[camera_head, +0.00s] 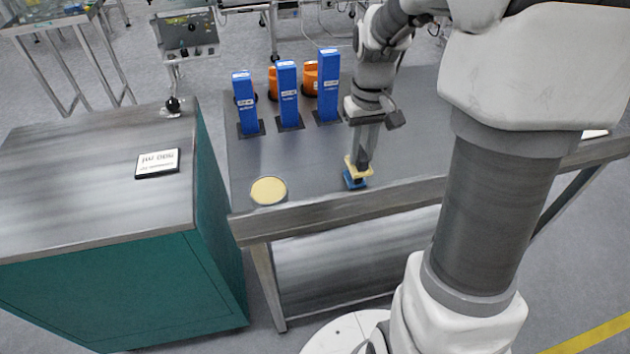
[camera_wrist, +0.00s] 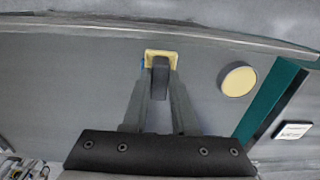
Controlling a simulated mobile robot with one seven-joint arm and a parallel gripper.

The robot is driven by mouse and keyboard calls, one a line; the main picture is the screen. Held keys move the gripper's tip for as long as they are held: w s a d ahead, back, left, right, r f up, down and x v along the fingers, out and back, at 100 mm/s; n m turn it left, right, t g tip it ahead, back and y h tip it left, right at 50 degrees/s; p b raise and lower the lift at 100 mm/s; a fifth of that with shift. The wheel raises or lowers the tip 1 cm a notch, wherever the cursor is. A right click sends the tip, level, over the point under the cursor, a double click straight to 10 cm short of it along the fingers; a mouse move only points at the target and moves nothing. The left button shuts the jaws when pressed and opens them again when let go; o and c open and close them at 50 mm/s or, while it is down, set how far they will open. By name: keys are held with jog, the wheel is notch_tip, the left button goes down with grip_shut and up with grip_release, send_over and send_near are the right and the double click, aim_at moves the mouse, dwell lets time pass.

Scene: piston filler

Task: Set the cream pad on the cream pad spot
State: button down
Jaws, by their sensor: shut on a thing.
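The cream pad (camera_head: 358,168) is a square, pale-yellow plate at my gripper's fingertips, near the table's front edge. In the wrist view the cream pad (camera_wrist: 149,54) shows beyond the fingertips, with a dark grey block between the fingers that looks like its grip. My gripper (camera_head: 363,158) points down and is shut on it. A blue piece (camera_head: 355,181) shows directly under the pad; whether they touch is unclear.
Several tall blue boxes (camera_head: 287,92) stand on dark bases at the back of the table (camera_head: 310,160), with orange containers (camera_head: 310,76) behind them. A teal cabinet (camera_head: 210,215) with a small sign (camera_head: 158,163) stands at left. The table between pad and spot is clear.

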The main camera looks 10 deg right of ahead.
jog(key=w+a+f, duration=0.1)
jog(key=a+f, duration=0.1)
jog(key=w+a+f, duration=0.1)
jog(key=w+a, duration=0.1)
jog(key=a, duration=0.1)
jog(key=w+a+f, duration=0.2)
jog(key=a, duration=0.1)
jog(key=shift+f+b, duration=0.35)
jog(key=shift+a+f+b, duration=0.1)
jog(key=shift+f+b, duration=0.2)
jog(key=shift+f, duration=1.7)
jog(key=shift+f, duration=0.25)
jog(key=c, duration=0.7)
grip_release()
jog(key=shift+r, duration=0.15)
